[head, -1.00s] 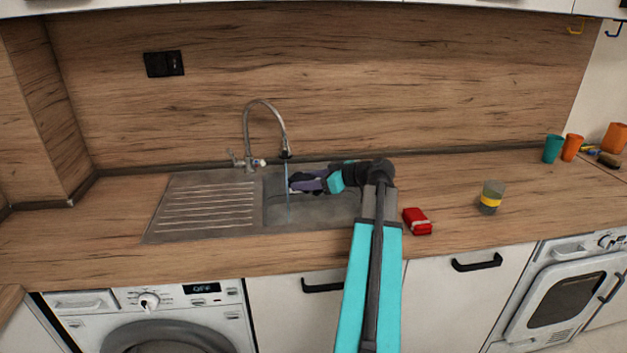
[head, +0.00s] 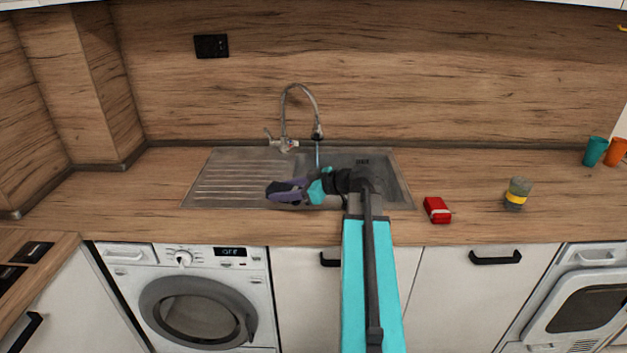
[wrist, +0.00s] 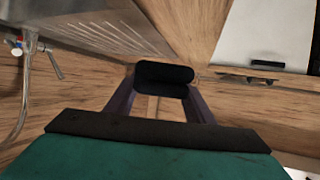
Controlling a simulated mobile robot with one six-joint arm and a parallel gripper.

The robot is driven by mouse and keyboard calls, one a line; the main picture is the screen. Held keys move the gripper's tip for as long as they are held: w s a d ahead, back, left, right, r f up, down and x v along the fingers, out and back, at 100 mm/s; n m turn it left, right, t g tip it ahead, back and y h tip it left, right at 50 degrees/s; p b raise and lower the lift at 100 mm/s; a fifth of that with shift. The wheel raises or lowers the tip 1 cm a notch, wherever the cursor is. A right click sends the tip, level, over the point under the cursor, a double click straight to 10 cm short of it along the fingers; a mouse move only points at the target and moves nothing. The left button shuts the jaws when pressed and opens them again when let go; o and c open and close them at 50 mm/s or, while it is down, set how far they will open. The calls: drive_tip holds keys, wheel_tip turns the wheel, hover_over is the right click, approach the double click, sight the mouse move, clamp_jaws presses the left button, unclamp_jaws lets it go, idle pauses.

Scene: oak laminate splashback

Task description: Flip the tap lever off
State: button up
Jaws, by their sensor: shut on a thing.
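The chrome tap (head: 284,143) stands behind the sink, with a tall curved spout. A thin blue stream of water (head: 318,155) runs from the spout into the sink bowl. A small lever (head: 268,134) sticks out at the left of the tap base. The tap also shows at the left edge of the wrist view (wrist: 22,45), with a lever-like part (wrist: 53,66) beside it. My gripper (head: 272,191) is over the front part of the sink unit, apart from the tap. In the wrist view its purple fingers (wrist: 160,85) are closed on a black, rounded thing that I cannot identify.
The ribbed drainboard (head: 232,178) is left of the sink bowl. A red box (head: 437,210) and a glass with a yellow band (head: 517,194) stand on the counter at right. Teal (head: 595,151) and orange (head: 616,152) cups are farther right.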

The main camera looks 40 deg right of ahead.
drive_tip(key=a+f, duration=0.1)
drive_tip(key=a, duration=0.3)
drive_tip(key=w+a+f+n+g+y, duration=0.1)
drive_tip(key=a, duration=0.3)
drive_tip(key=w+a+f+n+y, duration=0.1)
drive_tip(key=a, duration=0.3)
drive_tip(key=shift+a+f+g, duration=0.2)
drive_tip(key=shift+a+g, duration=0.05)
drive_tip(key=shift+g, duration=0.05)
drive_tip(key=s+a+f+n+g+y+b, duration=0.1)
drive_tip(key=a+f+n+g+y+b, duration=0.1)
drive_tip(key=a+f+b, duration=0.8)
drive_tip(key=a+f+n, duration=0.1)
drive_tip(key=a+f, duration=0.2)
drive_tip(key=a, duration=0.4)
drive_tip(key=shift+a+f+y, duration=0.25)
drive_tip(key=shift+f+y, duration=0.05)
drive_tip(key=shift+y, duration=0.1)
drive_tip(key=shift+s, duration=0.15)
